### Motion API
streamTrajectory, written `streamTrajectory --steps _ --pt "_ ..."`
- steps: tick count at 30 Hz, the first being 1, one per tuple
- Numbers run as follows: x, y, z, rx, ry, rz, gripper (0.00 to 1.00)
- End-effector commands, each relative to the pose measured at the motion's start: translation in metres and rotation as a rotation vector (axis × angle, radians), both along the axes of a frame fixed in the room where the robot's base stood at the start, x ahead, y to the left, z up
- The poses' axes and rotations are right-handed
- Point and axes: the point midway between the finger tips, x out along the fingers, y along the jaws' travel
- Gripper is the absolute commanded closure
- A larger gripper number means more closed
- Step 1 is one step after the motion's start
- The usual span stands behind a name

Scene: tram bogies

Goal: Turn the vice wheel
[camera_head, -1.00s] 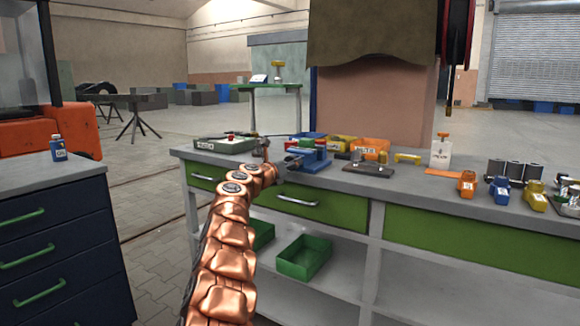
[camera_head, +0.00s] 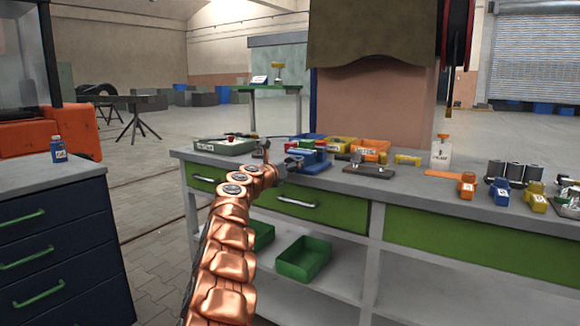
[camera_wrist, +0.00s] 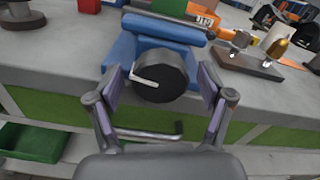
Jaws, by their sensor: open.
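The blue vice (camera_head: 312,159) stands on the workbench near its front edge, and it also shows in the wrist view (camera_wrist: 160,35). Its wheel (camera_wrist: 161,80) is a dark round disc with a pale, bent handle (camera_wrist: 145,79) on its face. My gripper (camera_wrist: 160,90) is open, with one finger to the left of the wheel and one to the right. Gaps show between the fingers and the wheel, so they do not appear to touch it. In the head view my gripper (camera_head: 280,172) is small beside the vice, and the wheel cannot be made out.
The grey workbench (camera_head: 410,193) holds a green tray (camera_head: 225,146) on the left, and a dark plate (camera_head: 369,171) and several bottles to the right. Green drawers and a drawer handle (camera_wrist: 150,134) lie below its edge. A dark blue cabinet (camera_head: 60,240) stands at left.

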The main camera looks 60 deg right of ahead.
Motion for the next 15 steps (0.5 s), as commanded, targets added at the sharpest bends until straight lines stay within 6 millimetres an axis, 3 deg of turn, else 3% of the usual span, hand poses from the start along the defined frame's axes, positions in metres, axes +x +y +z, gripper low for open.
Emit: streamTrajectory --steps 15 --pt "0.001 0.019 0.002 0.0 -0.004 0.003 0.2"
